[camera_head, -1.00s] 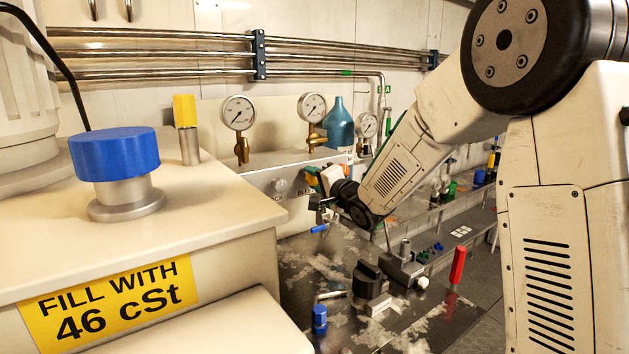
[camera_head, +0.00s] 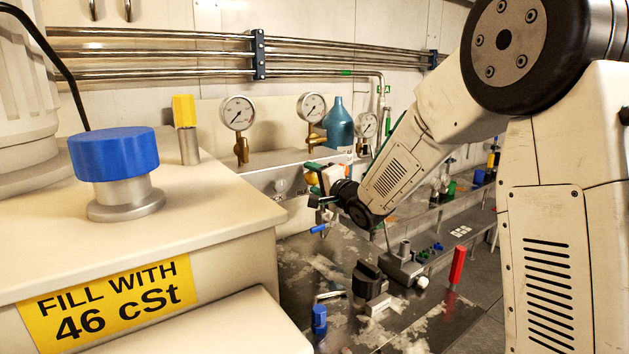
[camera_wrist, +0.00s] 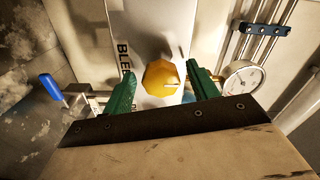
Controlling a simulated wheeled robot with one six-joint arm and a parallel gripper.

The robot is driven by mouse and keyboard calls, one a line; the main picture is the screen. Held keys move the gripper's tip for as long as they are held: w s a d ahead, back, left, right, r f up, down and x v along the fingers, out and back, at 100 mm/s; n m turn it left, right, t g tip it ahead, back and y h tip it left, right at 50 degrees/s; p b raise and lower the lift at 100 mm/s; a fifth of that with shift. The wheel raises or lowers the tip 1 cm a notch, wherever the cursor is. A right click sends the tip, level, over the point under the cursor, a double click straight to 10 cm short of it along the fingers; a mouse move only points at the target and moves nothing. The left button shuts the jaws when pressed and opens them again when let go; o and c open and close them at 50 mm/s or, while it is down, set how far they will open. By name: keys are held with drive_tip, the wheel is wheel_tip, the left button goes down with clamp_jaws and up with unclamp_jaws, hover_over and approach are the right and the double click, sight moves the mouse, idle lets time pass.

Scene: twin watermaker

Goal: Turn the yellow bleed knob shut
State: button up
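The yellow bleed knob (camera_wrist: 158,80) is many-sided and has a pale mark on its face. It sits on a pale panel beside black lettering, partly legible as "BLE". In the wrist view my gripper (camera_wrist: 162,72) has its two green fingers apart, one on each side of the knob. Gaps show between the knob and both fingers, so I see no contact. In the head view my gripper (camera_head: 314,178) is at the panel below the gauges. A small orange-yellow patch shows there, mostly hidden by the fingers.
A pressure gauge (camera_wrist: 244,80) is right of the fingers, and a blue-handled lever (camera_wrist: 51,87) is left. In the head view a blue bottle (camera_head: 339,125) stands behind my gripper. A blue cap (camera_head: 115,153) and a separate yellow knob (camera_head: 185,111) top the near cabinet.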

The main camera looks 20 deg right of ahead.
drive_tip(key=v, duration=0.7)
drive_tip(key=shift+s, duration=0.35)
drive_tip(key=shift+d, duration=0.1)
